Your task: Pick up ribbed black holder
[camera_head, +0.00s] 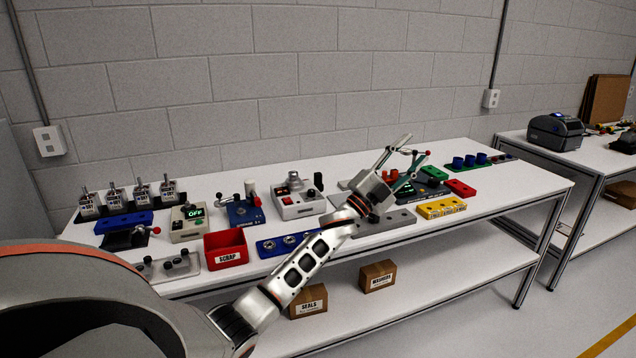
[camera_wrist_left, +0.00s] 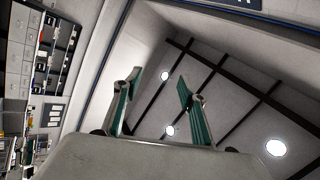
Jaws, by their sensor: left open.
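My left gripper (camera_head: 416,146) is raised above the right half of the white workbench (camera_head: 330,168), with its fingers spread apart and nothing between them. In the left wrist view the two green-padded fingers (camera_wrist_left: 160,84) stand apart, with only ceiling and wall behind them. I cannot pick out the ribbed black holder for certain. My right gripper is not in view.
The red scrap bin (camera_head: 226,260), a blue tray (camera_head: 270,248), a grey control box (camera_head: 299,207) and a yellow block (camera_head: 441,207) crowd the bench. Blue cups (camera_head: 470,161) stand at the back right. The right end of the bench top is clear.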

